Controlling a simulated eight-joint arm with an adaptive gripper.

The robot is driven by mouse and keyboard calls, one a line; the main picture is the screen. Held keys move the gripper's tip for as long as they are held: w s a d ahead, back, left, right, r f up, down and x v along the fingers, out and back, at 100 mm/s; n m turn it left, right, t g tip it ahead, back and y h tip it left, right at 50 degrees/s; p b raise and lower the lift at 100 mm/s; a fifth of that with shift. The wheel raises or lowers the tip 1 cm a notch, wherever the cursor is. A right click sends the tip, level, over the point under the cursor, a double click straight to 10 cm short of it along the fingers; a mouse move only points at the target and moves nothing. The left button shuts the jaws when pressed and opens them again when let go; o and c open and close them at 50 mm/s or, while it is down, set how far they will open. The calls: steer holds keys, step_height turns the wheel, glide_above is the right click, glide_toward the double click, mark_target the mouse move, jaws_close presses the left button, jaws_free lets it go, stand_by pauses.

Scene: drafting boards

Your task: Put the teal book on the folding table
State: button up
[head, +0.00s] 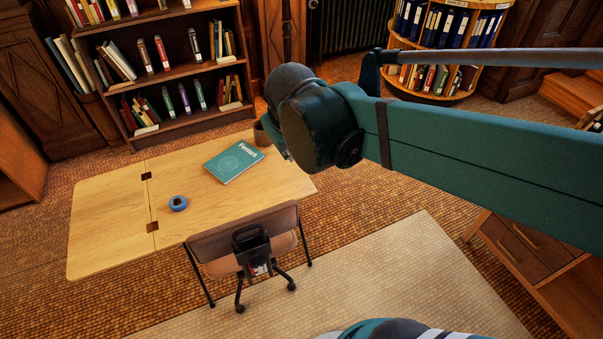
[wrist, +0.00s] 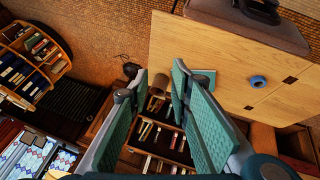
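The teal book (head: 234,162) lies flat on the folding table (head: 110,210), cover up, on its right half in the head view. In the wrist view a teal strip of the book (wrist: 208,74) shows past the right finger, which hides the rest. The table (wrist: 215,40) fills the upper right there. My gripper (wrist: 161,80) is open with nothing between its fingers. It is above the table's end near the book and apart from it.
A blue tape roll (head: 178,203) and a brown cup (head: 262,133) stand on the table. A bookcase (head: 185,70) stands behind. The table's left half is clear.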

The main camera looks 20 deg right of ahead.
steer(key=s+a+f+m+t+y, duration=0.1)
steer(key=s+a+m+y, duration=0.1)
steer(key=s, duration=0.8)
